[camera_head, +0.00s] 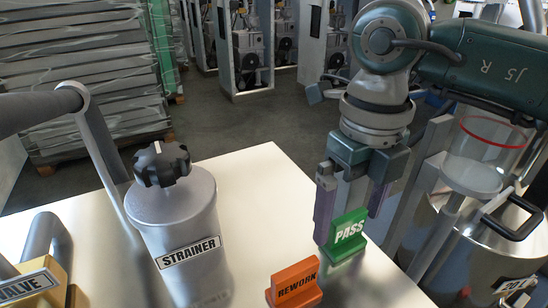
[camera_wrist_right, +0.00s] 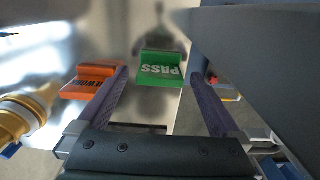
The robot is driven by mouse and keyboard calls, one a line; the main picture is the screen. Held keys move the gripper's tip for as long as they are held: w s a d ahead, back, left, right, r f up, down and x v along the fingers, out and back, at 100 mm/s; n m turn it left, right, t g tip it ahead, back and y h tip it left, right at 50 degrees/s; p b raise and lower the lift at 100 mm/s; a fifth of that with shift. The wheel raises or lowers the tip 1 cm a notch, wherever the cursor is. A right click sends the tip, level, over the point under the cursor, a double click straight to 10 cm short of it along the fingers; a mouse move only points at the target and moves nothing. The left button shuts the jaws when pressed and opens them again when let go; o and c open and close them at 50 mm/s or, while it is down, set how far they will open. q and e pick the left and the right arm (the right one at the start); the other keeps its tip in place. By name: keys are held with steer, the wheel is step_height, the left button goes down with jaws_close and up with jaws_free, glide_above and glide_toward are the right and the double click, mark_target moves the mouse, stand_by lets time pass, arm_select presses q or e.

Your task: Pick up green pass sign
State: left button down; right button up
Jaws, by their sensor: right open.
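The green PASS sign (camera_head: 348,232) stands upright on the white table near its right edge. It also shows in the right wrist view (camera_wrist_right: 161,68), ahead of and between the two finger lines. My right gripper (camera_head: 350,212) is open, its purple-grey fingers pointing down just behind and around the sign in the head view. In the right wrist view the open fingers (camera_wrist_right: 164,80) lie to either side of the sign, with gaps visible. I cannot tell whether either finger touches it. My left gripper is not in view.
An orange REWORK sign (camera_head: 294,284) stands close to the left of the green sign. A grey STRAINER canister (camera_head: 180,225) with a black knob stands further left. A steel container (camera_head: 470,240) is to the right. The table's (camera_head: 262,190) middle is clear.

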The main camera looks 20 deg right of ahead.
steer(key=shift+f, duration=0.35)
steer(key=c, duration=1.4)
steer(key=shift+r, duration=0.1)
